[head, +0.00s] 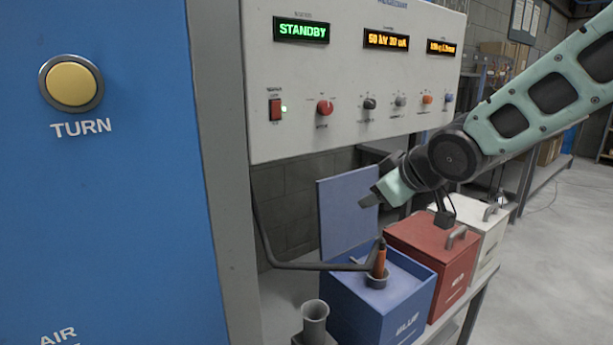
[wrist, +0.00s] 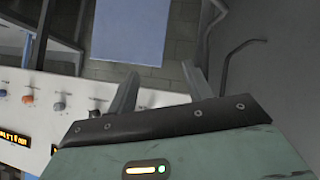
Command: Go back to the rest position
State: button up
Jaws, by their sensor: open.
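My gripper (head: 372,197) is in the air in front of the white control panel's lower edge, pointing left and a little down, above the blue box (head: 370,305). In the wrist view its two fingers (wrist: 163,82) are spread apart with nothing between them. An upright blue panel (head: 347,215) stands behind the blue box, and the gripper overlaps its right edge in the head view.
A red box (head: 425,240) and a white box (head: 487,230) with handles stand right of the blue one. A grey cup (head: 315,318) stands in front. The control panel (head: 340,95) with knobs hangs above. A blue cabinet (head: 130,210) fills the left. Open floor lies right.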

jog(key=s+f+g+h, duration=0.1)
jog(key=s+f+g, duration=0.2)
jog(key=s, duration=0.8)
jog(key=s+f+m+g+h+p, duration=0.1)
jog(key=s+f+g, duration=0.1)
jog(key=s, duration=0.9)
jog(key=s+f+g+h+p, duration=0.1)
jog(key=s+f+g, duration=0.2)
jog(key=s, duration=0.8)
jog(key=shift+f+m+g, duration=0.3)
jog(key=shift+m+g, duration=0.1)
jog(key=shift+g, duration=0.4)
